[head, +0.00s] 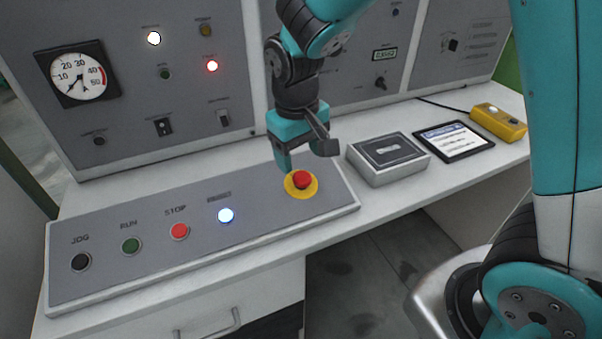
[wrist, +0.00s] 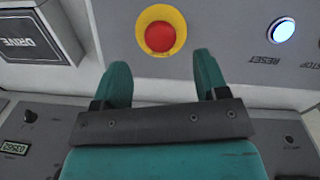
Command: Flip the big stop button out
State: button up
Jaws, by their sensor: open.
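The big stop button (head: 302,180) is a red mushroom head on a round yellow plate, at the right end of the sloped grey panel. It also shows in the wrist view (wrist: 160,37), top centre, just beyond the fingertips. My gripper (head: 302,160) hangs just above and behind the button in the head view, pointing down. In the wrist view its two teal fingers (wrist: 162,68) are spread apart with nothing between them. The fingers look clear of the button; the exact gap is hard to tell.
The panel (head: 260,240) also carries a lit blue-white reset button (head: 225,215), a small red stop button (head: 179,231), a green run button (head: 131,245) and a black jog button (head: 81,261). A grey box (head: 388,160), a tablet (head: 454,141) and a yellow device (head: 498,122) lie to the right.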

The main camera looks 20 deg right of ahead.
aim_at(302, 176)
notch_tip(302, 176, down, 5)
jog(key=shift+d+f, duration=0.15)
jog(key=shift+f, duration=0.05)
